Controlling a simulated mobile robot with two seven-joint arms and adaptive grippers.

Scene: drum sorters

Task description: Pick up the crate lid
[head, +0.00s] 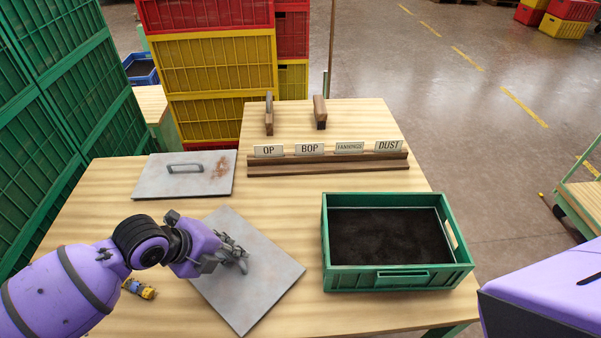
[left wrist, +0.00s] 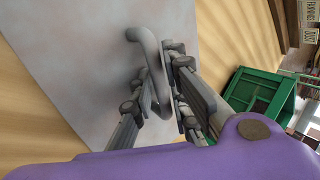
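A plain grey crate lid (head: 262,283) is at the front middle of the table, turned at an angle. My left gripper (head: 240,258) is over its middle. In the left wrist view, the lid (left wrist: 95,75) has a bent grey handle (left wrist: 148,55), and the fingers (left wrist: 160,100) close in on both sides of it. I cannot tell whether the lid touches the table. A second grey lid (head: 160,187), with rust stains and its own handle, lies flat at the back left. An open green crate (head: 398,280) filled with dark material stands on the right. My right gripper is out of view.
A wooden rack (head: 340,164) with labels OP, BOP, FANNINGS and DUST stands at the back of the table (head: 120,220). A small yellow object (head: 139,288) lies beside my left arm. Stacked green crates (head: 60,80) rise on the left, yellow and red ones behind.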

